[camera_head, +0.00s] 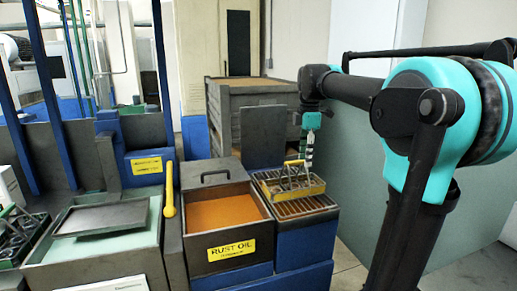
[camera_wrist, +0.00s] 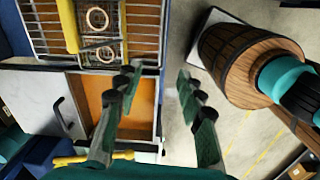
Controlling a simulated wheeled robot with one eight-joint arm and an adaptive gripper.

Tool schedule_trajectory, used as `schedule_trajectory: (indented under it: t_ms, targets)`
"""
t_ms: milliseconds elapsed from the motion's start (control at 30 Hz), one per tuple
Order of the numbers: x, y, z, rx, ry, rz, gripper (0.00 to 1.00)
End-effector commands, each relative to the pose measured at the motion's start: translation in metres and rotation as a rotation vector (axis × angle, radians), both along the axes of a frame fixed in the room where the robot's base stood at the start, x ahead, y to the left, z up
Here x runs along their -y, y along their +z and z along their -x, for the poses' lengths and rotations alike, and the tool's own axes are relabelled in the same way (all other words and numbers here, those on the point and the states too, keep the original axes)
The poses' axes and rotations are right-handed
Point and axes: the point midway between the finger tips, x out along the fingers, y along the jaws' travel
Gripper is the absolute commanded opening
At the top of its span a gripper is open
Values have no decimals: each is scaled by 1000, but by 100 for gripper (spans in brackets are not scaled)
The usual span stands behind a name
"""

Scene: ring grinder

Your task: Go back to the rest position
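My gripper (camera_head: 308,150) points down near the back of a yellow-sided basket (camera_head: 290,188) in the head view. The basket sits on a slatted rack (camera_head: 307,208) right of the oil tank. The wrist view shows the basket's yellow bar (camera_wrist: 68,25) and two rings (camera_wrist: 97,20) at upper left, to the left of the fingers. Whether the gripper touches the basket is hard to tell in the head view.
An open tank (camera_head: 228,248) labelled RUST OIL holds orange liquid. Left of it are a yellow-handled bar (camera_head: 169,190) and a tank with pale green liquid (camera_head: 90,245). A grey wooden crate (camera_head: 250,95) stands behind. In the wrist view, a wooden barrel-like object (camera_wrist: 235,60) is at right.

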Motion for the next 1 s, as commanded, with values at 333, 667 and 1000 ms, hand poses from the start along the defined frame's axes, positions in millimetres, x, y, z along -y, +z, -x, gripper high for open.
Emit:
schedule_trajectory:
  t_ms: [333, 667, 1000]
  targets:
    - [9, -65, 23, 64, -335, -26, 38]
    - [24, -192, 100, 178, -1003, -137, 38]
    - [33, -293, 196, 243, -1613, -314, 38]
